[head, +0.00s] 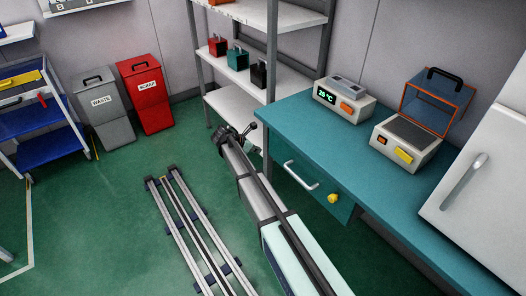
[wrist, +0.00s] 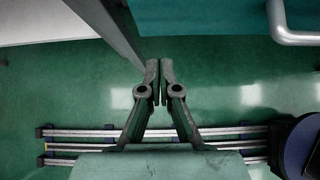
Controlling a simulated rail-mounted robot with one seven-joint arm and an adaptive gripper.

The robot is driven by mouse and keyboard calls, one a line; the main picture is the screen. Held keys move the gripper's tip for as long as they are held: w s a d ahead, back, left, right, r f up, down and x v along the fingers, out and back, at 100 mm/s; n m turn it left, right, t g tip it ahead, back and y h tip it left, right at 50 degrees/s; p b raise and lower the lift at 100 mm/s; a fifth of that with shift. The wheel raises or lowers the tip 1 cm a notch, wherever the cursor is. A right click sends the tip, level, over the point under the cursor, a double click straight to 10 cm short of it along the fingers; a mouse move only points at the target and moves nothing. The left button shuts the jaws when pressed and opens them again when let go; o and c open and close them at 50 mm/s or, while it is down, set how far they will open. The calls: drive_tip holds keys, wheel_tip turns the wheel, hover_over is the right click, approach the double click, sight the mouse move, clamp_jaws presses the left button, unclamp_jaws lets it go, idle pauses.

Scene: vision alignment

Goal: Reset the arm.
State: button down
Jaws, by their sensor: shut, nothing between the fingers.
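My gripper (wrist: 159,82) is shut and empty in the wrist view, its two fingers together above the green floor. In the head view my gripper (head: 250,132) is at the end of my outstretched arm, left of the teal bench (head: 385,160) and in front of the shelf unit. It looks apart from the bench, though the exact gap is hard to tell.
The bench carries a device reading 25 °C (head: 343,102) and a device with a raised transparent lid (head: 408,145). Its drawer handle (head: 300,176) sticks out near my arm. A shelf post (head: 271,80) stands close to my gripper. Floor rails (head: 195,235) lie left; open floor surrounds them.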

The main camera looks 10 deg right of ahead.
drive_tip(key=s+a+r+m+y+b, duration=0.1)
drive_tip(key=s+a+r+m, duration=0.1)
drive_tip(key=s+a+m, duration=0.3)
drive_tip(key=s+d+f+m+g+y, duration=0.1)
drive_tip(key=s+d+f+m+g, duration=0.1)
drive_tip(key=s+f+m, duration=0.4)
drive_tip(key=s+d+f+m+g+y, duration=0.1)
drive_tip(key=s+d+f, duration=0.2)
drive_tip(key=s+f, duration=0.55)
drive_tip(key=s+d+f+m+g+y, duration=0.15)
drive_tip(key=s+f+m, duration=0.35)
drive_tip(key=s, duration=0.5)
drive_tip(key=s+d+f+m+g+y, duration=0.1)
drive_tip(key=s+d+f+m+g, duration=0.1)
drive_tip(key=s, duration=1)
drive_tip(key=s+d+f+m+g+y, duration=0.1)
drive_tip(key=s+f, duration=0.4)
drive_tip(key=s, duration=0.7)
drive_tip(key=s+d+f+m+g+y, duration=0.1)
drive_tip(key=s+d+f+m+g, duration=0.2)
drive_tip(key=s, duration=1)
drive_tip(key=shift+d+f+m+g, duration=0.15)
drive_tip(key=shift+d+m+g, duration=0.25)
drive_tip(key=shift+d, duration=0.5)
